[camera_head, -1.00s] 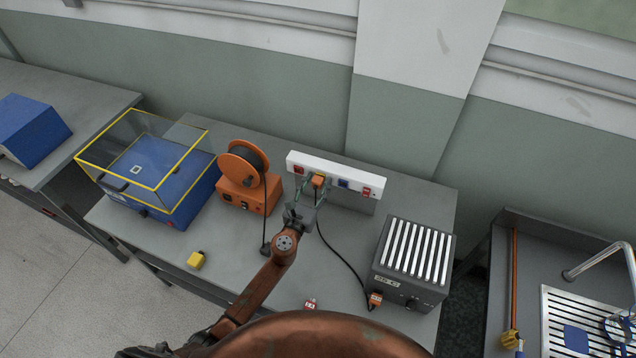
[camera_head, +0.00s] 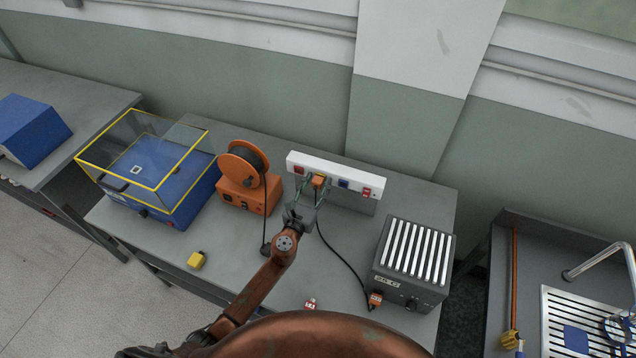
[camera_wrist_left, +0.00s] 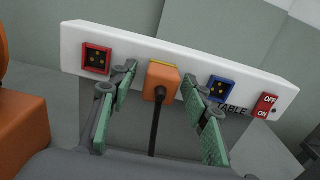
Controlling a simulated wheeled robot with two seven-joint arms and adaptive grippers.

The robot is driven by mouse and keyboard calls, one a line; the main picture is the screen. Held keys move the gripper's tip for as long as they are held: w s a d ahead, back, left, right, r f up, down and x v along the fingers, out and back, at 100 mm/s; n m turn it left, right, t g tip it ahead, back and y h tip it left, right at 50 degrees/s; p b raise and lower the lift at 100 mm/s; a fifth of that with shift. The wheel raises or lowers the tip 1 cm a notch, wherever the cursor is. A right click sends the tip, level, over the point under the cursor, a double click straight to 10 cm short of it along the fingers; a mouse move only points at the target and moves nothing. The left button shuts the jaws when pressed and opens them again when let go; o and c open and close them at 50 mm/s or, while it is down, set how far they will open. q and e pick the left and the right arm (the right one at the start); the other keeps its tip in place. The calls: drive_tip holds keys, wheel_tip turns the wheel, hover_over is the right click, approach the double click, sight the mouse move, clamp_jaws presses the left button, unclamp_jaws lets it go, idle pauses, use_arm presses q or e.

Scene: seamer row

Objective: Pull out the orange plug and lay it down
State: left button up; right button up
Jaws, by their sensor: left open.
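The orange plug (camera_head: 319,180) sits in a socket of the white socket strip (camera_head: 362,185) at the back of the bench. In the left wrist view the plug (camera_wrist_left: 159,82) has a black cable hanging down from it, and a yellow edge shows above it. My left gripper (camera_head: 312,190) is open, with its green-padded fingers on either side of the plug. In the left wrist view the fingers (camera_wrist_left: 160,90) stand apart from the plug, with a gap on both sides. My right gripper is not in view.
A red socket (camera_wrist_left: 96,59) and a blue socket (camera_wrist_left: 221,90) flank the plug. An orange reel unit (camera_head: 246,190) stands left, and a grey ribbed box (camera_head: 412,262) stands right. A yellow block (camera_head: 196,260) lies near the front edge. Bare bench lies around it.

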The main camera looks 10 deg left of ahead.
sight(316, 186)
use_arm(q)
drive_tip(key=shift+c, duration=0.5)
clamp_jaws()
drive_tip(key=shift+s+f, duration=0.1)
drive_tip(key=shift+s, duration=0.05)
drive_tip(key=shift+s, duration=0.15)
drive_tip(key=shift+s+a, duration=0.15)
drive_tip(key=shift+s, duration=0.3)
drive_tip(key=shift+s+a+p, duration=0.2)
drive_tip(key=shift+s+a, duration=0.05)
drive_tip(key=shift+s, duration=0.9)
drive_tip(key=shift+s+a+p, duration=0.2)
drive_tip(key=shift+s, duration=0.9)
